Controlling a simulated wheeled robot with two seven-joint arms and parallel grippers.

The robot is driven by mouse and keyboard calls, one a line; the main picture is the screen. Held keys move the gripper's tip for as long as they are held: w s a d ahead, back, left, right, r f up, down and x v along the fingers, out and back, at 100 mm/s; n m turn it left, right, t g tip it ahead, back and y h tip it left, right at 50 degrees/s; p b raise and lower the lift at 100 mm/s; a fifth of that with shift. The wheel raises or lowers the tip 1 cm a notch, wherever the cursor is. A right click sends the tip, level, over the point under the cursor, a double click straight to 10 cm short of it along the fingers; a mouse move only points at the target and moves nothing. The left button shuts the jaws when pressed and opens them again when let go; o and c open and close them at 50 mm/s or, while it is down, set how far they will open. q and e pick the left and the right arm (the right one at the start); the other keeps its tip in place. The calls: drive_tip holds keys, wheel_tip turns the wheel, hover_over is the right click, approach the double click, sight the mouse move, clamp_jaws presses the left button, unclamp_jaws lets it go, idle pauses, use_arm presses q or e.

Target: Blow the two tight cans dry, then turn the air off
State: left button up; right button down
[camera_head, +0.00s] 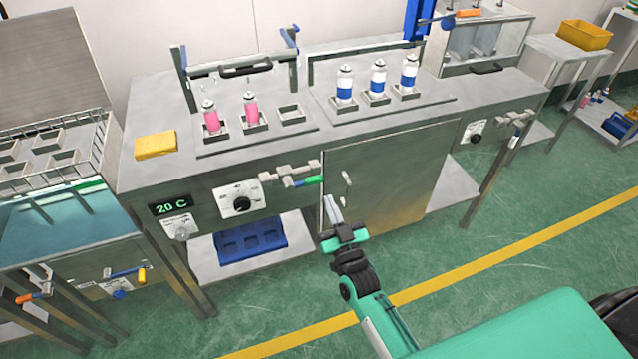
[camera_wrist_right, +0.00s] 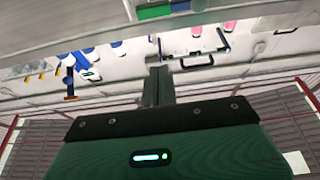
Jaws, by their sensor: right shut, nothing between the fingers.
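Two pink cans (camera_head: 211,119) (camera_head: 250,111) stand upright in the left rack on the steel bench; its third holder (camera_head: 291,115) is empty. Several white-and-blue cans (camera_head: 345,86) (camera_head: 378,80) (camera_head: 409,76) stand upright in the right rack. I cannot tell which cans are tight. A valve with a green handle (camera_head: 308,181) is on the bench front; the green handle (camera_wrist_right: 165,9) also shows in the right wrist view. My right gripper (camera_head: 332,205) is shut and empty, in front of the bench, just below and right of the green handle, apart from it. My left gripper is out of view.
A yellow sponge (camera_head: 155,146) lies on the bench's left end. A dial (camera_head: 240,202) and a 20 C display (camera_head: 171,207) are on the front. A blue tray (camera_head: 250,243) sits on the lower shelf. A water bath (camera_head: 60,222) stands left. The floor ahead is clear.

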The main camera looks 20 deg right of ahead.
wheel_tip(320, 180, up, 3)
drive_tip(key=p, duration=0.1)
hover_over(317, 182)
drive_tip(key=s, duration=0.2)
drive_tip(key=shift+w+a+f, duration=0.15)
drive_tip(key=shift+w+f, duration=0.05)
drive_tip(key=shift+f, duration=0.35)
drive_tip(key=shift+w+a+f, duration=0.15)
drive_tip(key=shift+f, duration=1.2)
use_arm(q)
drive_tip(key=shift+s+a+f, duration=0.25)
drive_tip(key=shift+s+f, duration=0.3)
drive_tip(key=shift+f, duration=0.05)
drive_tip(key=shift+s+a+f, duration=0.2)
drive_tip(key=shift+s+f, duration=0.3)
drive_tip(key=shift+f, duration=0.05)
use_arm(e)
drive_tip(key=shift+d+f, duration=0.1)
drive_tip(key=shift+d, duration=0.05)
